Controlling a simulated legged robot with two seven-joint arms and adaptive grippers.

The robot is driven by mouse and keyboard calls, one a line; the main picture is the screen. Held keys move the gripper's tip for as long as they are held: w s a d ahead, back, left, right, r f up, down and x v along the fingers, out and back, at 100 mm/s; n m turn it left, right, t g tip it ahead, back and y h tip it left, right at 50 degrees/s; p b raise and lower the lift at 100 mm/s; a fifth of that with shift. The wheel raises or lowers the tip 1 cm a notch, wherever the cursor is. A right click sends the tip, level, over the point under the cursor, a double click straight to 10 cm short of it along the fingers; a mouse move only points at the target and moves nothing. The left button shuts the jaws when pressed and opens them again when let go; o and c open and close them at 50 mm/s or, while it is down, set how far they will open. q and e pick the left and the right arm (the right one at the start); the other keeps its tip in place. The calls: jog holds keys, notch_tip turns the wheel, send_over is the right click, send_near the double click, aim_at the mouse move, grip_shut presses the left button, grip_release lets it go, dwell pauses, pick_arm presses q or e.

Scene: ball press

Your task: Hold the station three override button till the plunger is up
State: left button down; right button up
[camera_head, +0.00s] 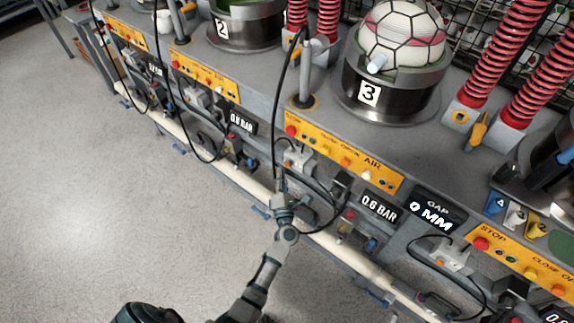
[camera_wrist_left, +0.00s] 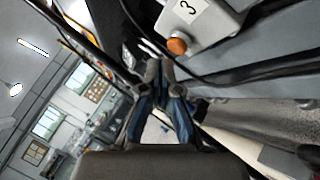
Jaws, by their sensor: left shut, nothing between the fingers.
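Station three's override button (camera_wrist_left: 177,46) is an orange dome on a grey box (camera_wrist_left: 205,22) marked 3, in the left wrist view. In the head view a grey box (camera_head: 298,157) hangs under station three's yellow panel; its button cannot be made out there. My left gripper (camera_head: 281,186) is just below that box. In the wrist view its fingers (camera_wrist_left: 158,68) are shut and empty, left of and below the button, apart from it in the picture. A ball (camera_head: 402,35) sits in the cup marked 3 (camera_head: 365,95). The plunger is not visible. My right gripper is out of view.
Station three's yellow panel (camera_head: 345,158) has several buttons. Displays read 0.6 BAR (camera_head: 379,207) and GAP 0 MM (camera_head: 432,215). Black cables loop around the box. A pale rail (camera_head: 245,182) runs along the bench's lower front. The floor (camera_head: 90,200) at left is clear.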

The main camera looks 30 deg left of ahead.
pick_arm(q)
jog(key=shift+w, duration=0.15)
jog(key=shift+w+d+r, duration=0.15)
jog(key=shift+w+d, duration=0.05)
jog(key=shift+w, duration=0.05)
dwell(0.4)
jog(key=shift+w, duration=0.45)
dwell(0.3)
dwell(0.6)
jog(key=shift+s+a, duration=0.15)
jog(key=shift+s, duration=0.75)
